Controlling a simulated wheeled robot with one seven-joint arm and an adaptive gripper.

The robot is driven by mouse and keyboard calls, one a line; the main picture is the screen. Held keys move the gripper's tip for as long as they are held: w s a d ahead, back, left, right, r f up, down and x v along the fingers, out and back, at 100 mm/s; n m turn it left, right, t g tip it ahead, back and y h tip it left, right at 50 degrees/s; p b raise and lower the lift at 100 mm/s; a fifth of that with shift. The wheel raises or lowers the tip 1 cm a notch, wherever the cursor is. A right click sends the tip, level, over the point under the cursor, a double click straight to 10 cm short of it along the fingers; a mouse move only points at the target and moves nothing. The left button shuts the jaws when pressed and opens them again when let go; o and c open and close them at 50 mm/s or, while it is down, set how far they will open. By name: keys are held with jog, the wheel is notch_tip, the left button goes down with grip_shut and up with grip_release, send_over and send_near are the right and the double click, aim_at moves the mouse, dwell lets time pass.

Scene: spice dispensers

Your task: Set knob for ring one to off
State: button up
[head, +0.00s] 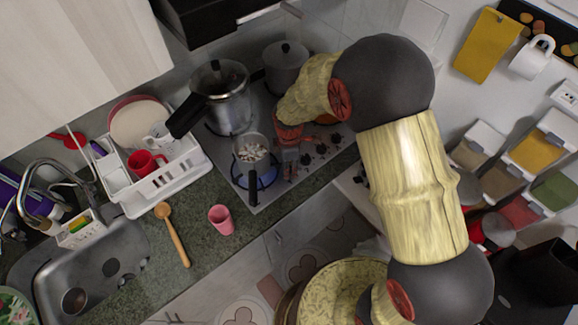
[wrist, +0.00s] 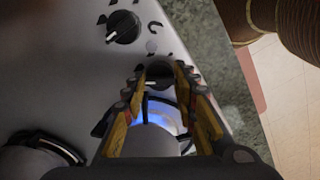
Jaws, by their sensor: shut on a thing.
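In the head view, the stovetop (head: 215,150) carries a row of dark knobs (head: 320,149) along its right part. My gripper (head: 290,168) points down at the lower end of that row. In the wrist view, my gripper (wrist: 160,74) has its two fingers closed around a dark round knob (wrist: 159,70) with a pale pointer mark. Another black knob (wrist: 124,27) with a white pointer is apart from the fingers. A blue flame (head: 264,179) burns beside the small pot (head: 251,140). Blue flame also shows between my fingers in the wrist view (wrist: 158,114). I cannot tell which knob is ring one.
A pressure cooker (head: 221,105) and a grey lidded pot (head: 286,66) stand at the back of the stove. The small pot's black handle (head: 253,192) sticks out toward the counter edge. A pink cup (head: 221,219) and wooden spoon (head: 175,238) are on the counter.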

jog(key=shift+n, duration=2.3)
jog(key=o, duration=1.2)
jog(key=shift+c, duration=0.2)
notch_tip(320, 180, up, 12)
